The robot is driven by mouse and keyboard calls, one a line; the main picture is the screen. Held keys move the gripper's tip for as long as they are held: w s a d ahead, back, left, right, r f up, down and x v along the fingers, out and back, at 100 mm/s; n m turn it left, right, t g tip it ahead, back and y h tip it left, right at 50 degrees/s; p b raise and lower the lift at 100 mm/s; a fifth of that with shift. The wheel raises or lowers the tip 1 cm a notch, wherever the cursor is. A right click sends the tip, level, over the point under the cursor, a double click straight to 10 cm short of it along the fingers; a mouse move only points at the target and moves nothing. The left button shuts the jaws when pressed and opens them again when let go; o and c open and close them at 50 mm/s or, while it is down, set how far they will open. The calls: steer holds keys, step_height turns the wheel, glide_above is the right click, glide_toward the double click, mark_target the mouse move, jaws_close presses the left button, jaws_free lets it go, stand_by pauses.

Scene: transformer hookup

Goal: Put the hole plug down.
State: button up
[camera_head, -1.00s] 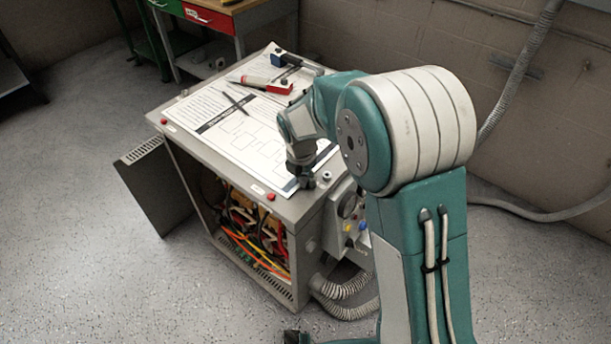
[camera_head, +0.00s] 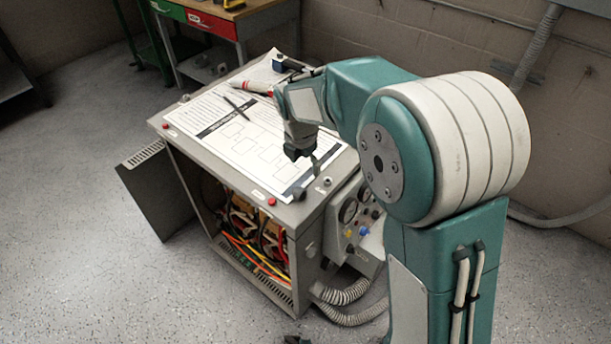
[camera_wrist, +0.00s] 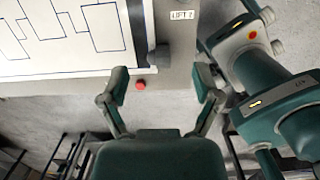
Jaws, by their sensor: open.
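The hole plug appears to be the small dark grey piece (camera_head: 298,194) on the cabinet's top, near its front right corner. The wrist view also shows it (camera_wrist: 158,56), between the paper sheet and a "LIFT 2" label. My gripper (camera_head: 304,165) is above the cabinet top, near the plug and apart from it. In the wrist view my gripper (camera_wrist: 160,84) has its two fingers wide apart with nothing between them. The plug lies just beyond the fingertips in that view.
The cabinet top (camera_head: 178,140) bears a printed diagram sheet (camera_head: 240,130), a pen and a red-and-white tool (camera_head: 252,84). Red knobs (camera_head: 271,201) stand at its front corners. The cabinet's front is open, showing wiring (camera_head: 255,240). A gauge panel (camera_head: 352,225) is on its right side.

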steer(key=shift+s+a+r, duration=0.1)
steer(key=shift+s+r, duration=0.05)
steer(key=shift+r, duration=1)
steer(key=shift+s+a+r, duration=0.1)
steer(key=shift+r, duration=1)
steer(key=s+d+r+m+t, duration=0.2)
steer(key=s+d+r+m, duration=0.8)
steer(key=m, duration=0.4)
steer(key=s+d+m+t, duration=0.1)
steer(key=s+d+m, duration=0.2)
steer(key=s+m, duration=0.4)
steer(key=s+d+f+m+t, duration=0.1)
steer(key=s+d+m, duration=0.3)
steer(key=s+m, duration=0.3)
steer(key=shift+f+t+y, duration=0.2)
steer(key=shift+t+y, duration=0.1)
steer(key=shift+y, duration=0.1)
